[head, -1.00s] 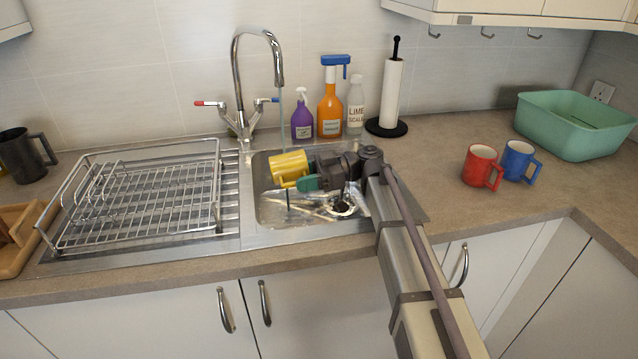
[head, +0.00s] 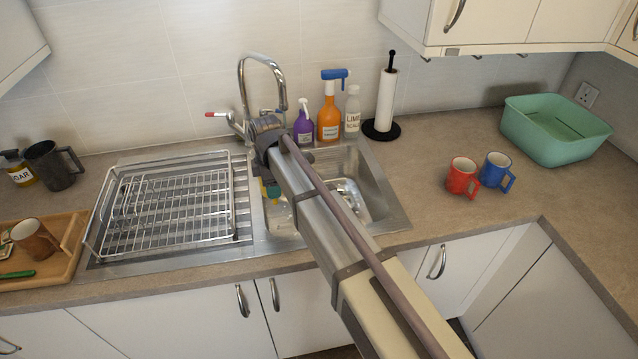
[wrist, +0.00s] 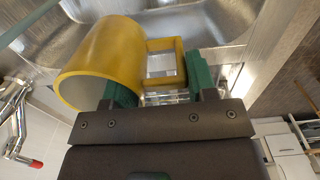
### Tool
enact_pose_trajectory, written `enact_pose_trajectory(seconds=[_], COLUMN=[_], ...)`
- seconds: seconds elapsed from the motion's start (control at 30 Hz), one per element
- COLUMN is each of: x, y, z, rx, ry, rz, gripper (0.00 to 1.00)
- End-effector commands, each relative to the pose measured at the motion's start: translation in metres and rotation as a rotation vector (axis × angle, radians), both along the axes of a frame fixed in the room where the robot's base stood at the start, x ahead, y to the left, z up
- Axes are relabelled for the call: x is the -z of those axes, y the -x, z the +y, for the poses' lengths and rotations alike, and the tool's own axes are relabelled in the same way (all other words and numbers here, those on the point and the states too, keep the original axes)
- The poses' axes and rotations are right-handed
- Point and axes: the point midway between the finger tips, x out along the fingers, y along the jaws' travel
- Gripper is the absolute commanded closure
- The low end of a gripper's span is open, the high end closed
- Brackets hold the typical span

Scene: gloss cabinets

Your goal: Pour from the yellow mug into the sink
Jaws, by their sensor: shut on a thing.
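The yellow mug (wrist: 103,58) fills the upper left of the wrist view. Its square handle (wrist: 165,45) lies between the green fingers of my gripper (wrist: 160,82), which is shut on it. The mug's pale mouth faces the lower left of that view, and its contents are hidden. The sink (head: 385,190) is in the middle of the head view, and its metal basin also shows behind the mug in the wrist view (wrist: 215,22). In the head view my arm covers most of the gripper and mug; only a small green and yellow part shows over the basin's left side.
The chrome tap (head: 243,85) stands behind the sink, close to my wrist. Spray bottles (head: 329,115) and a paper towel stand (head: 385,100) are behind the basin. A wire dish rack (head: 165,205) is at left. Red (head: 462,177) and blue (head: 497,172) mugs stand at right.

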Motion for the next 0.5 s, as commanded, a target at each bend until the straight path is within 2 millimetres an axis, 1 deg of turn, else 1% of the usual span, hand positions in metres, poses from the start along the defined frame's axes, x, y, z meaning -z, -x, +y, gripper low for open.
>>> enact_pose_trajectory(seconds=[0.37,0.43,0.5], x=[0.001,-0.002,-0.009], y=[0.000,0.000,0.000], z=[-0.001,-0.001,-0.001], rx=[0.002,0.002,0.002], ry=[0.006,0.006,0.005], rz=[-0.001,-0.001,0.000], gripper=[0.92,0.92,0.92])
